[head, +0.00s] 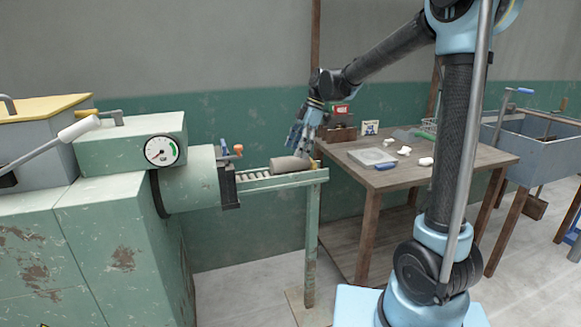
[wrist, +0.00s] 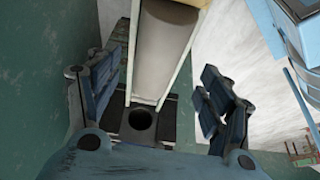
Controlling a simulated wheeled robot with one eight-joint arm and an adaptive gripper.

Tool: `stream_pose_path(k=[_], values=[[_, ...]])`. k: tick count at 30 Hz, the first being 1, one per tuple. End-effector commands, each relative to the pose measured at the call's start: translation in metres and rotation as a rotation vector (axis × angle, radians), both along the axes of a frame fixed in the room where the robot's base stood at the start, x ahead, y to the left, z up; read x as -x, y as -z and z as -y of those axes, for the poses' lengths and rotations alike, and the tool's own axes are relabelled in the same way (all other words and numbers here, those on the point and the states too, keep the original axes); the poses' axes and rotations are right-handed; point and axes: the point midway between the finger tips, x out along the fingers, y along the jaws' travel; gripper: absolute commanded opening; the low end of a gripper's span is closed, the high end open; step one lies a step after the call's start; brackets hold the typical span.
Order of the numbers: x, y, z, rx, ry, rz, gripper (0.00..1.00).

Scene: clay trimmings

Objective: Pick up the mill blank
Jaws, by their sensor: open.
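The mill blank (head: 289,165) is a grey-brown clay cylinder. It lies on its side on the green roller rail in front of the mill's barrel. My gripper (head: 305,138) is above the rail, near the blank's right end. In the wrist view my gripper (wrist: 160,88) has its fingers spread wide, one to each side of the blank's line, with nothing between them held. The exact height gap is hard to judge.
The green mill (head: 190,178) with its gauge stands at the left. The roller rail (head: 258,184) ends on a post beside a wooden table (head: 430,178) holding a grey slab, white lumps and small tools. A blue-grey sink (head: 535,135) is at the far right.

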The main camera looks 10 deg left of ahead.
Motion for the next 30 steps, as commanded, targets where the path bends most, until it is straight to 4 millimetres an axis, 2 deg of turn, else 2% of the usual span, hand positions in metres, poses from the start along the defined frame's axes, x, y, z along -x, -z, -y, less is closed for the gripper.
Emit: stream_pose_path(k=[12, 21, 30], values=[[0.006, 0.043, -0.019, -0.001, -0.001, 0.001, 0.73], [0.007, 0.046, -0.02, 0.0, 0.0, 0.001, 0.73], [0.007, 0.046, -0.02, 0.0, 0.0, 0.001, 0.06]])
